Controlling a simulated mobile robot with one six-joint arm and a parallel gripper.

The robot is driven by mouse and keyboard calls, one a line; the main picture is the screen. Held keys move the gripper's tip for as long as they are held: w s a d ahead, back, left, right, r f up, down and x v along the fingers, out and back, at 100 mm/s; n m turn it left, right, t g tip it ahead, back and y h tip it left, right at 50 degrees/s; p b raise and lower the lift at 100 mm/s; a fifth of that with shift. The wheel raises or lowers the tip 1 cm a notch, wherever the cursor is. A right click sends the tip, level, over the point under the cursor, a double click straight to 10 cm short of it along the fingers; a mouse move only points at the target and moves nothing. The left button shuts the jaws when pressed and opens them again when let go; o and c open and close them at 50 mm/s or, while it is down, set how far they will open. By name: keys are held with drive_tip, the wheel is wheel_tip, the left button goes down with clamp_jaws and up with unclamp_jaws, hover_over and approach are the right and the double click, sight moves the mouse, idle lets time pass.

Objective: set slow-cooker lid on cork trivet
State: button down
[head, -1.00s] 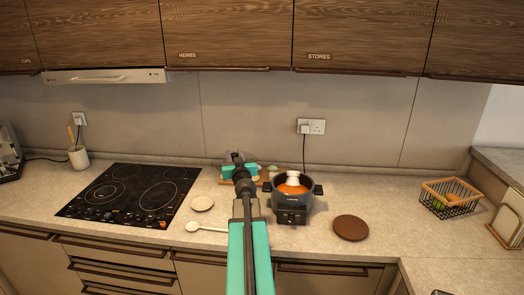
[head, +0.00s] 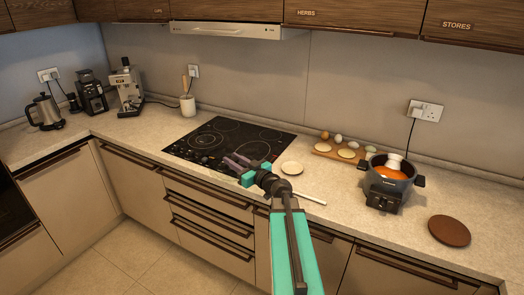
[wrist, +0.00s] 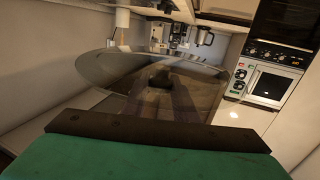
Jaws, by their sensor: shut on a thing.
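My gripper (head: 238,161) is shut on the slow-cooker lid and holds it above the front right of the hob. In the wrist view the lid (wrist: 95,68) is a smoky see-through disc, with its dark knob between my fingers (wrist: 172,98). In the head view I can hardly make out its glass. The slow cooker (head: 384,196) stands uncovered at the right, with orange food and a white thing inside. A round brown disc (head: 450,231), which looks like the cork trivet, lies flat and bare on the counter to the right of the cooker.
A board (head: 340,153) with eggs and pale rounds lies behind, left of the cooker. A utensil pot (head: 187,105), coffee machine (head: 127,90) and kettle (head: 45,112) stand left. Counter around the brown disc is clear.

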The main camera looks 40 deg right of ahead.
drive_tip(key=s+a+f+n+g+y+b, duration=0.1)
drive_tip(key=a+f+n+g+y, duration=0.1)
drive_tip(key=a, duration=0.9)
drive_tip(key=s+a+f+n+g+y+b, duration=0.2)
drive_tip(key=a+y, duration=0.4)
drive_tip(key=a, duration=0.5)
drive_tip(key=s+a+f+n+g+y+b, duration=0.1)
drive_tip(key=a+f+n+y, duration=0.4)
drive_tip(key=a, duration=0.7)
drive_tip(key=s+n+g, duration=0.1)
drive_tip(key=g, duration=0.1)
drive_tip(key=shift+g+b, duration=0.3)
drive_tip(key=shift+a, duration=0.1)
